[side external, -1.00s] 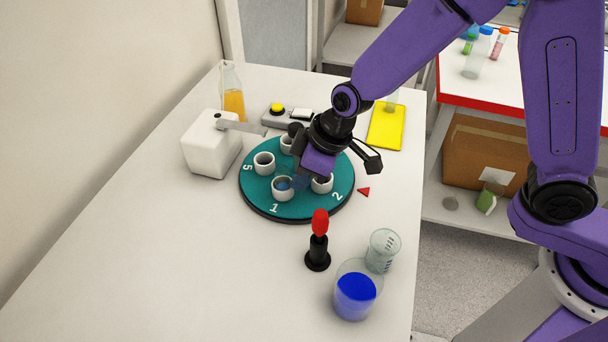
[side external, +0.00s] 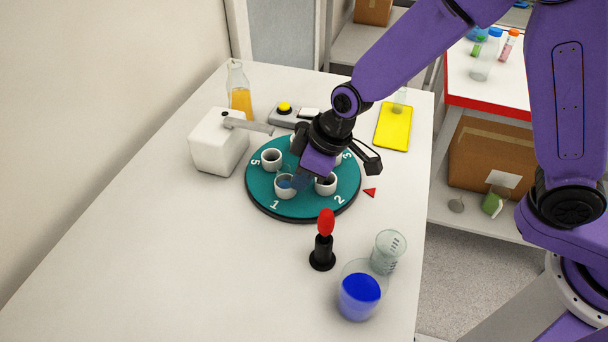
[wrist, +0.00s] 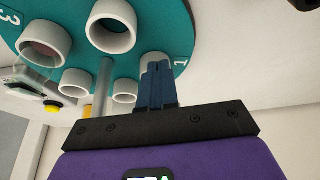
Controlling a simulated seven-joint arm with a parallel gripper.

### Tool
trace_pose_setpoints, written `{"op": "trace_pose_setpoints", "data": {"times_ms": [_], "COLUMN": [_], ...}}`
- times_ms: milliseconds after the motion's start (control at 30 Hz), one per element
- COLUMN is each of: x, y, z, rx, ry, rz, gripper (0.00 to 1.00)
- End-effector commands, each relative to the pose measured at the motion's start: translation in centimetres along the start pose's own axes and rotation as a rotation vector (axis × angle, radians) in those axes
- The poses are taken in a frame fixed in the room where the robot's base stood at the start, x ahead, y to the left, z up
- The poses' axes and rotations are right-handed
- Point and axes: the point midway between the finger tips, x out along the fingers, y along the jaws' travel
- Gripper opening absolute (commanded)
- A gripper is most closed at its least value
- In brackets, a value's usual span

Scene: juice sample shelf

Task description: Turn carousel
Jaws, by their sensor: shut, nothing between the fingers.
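The carousel (side external: 312,208) is a teal disc with white cups and painted numbers 1, 2, 3 and 5 showing in the side view. My gripper (side external: 290,183) is low over its front half, its blue fingertips at the cup by number 1 (side external: 285,190). In the wrist view my fingers (wrist: 155,70) are shut together and cover part of that cup; whether they are inside or against it is unclear. The cup by number 2 (side external: 325,188) stands to the right. A red triangle marker (side external: 370,192) lies on the table by the right rim, between 2 and 3.
A white box with a lever (side external: 218,145) stands close to the carousel's left. A juice bottle (side external: 240,102) and a yellow-button unit (side external: 285,112) are behind. A red-topped black stand (side external: 323,245), a clear beaker (side external: 388,252) and a blue-filled beaker (side external: 359,295) are in front. The left table is clear.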

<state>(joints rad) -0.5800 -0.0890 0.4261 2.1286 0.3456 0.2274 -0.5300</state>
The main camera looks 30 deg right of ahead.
Motion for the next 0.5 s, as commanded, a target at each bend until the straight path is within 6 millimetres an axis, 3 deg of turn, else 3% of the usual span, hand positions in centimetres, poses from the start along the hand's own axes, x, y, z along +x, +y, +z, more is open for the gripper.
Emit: {"op": "trace_pose_setpoints", "data": {"times_ms": [500], "x": [0.2], "y": [-0.09], "z": [-0.51], "rx": [0.0], "ry": [0.001], "rz": [0.0], "gripper": [0.0]}}
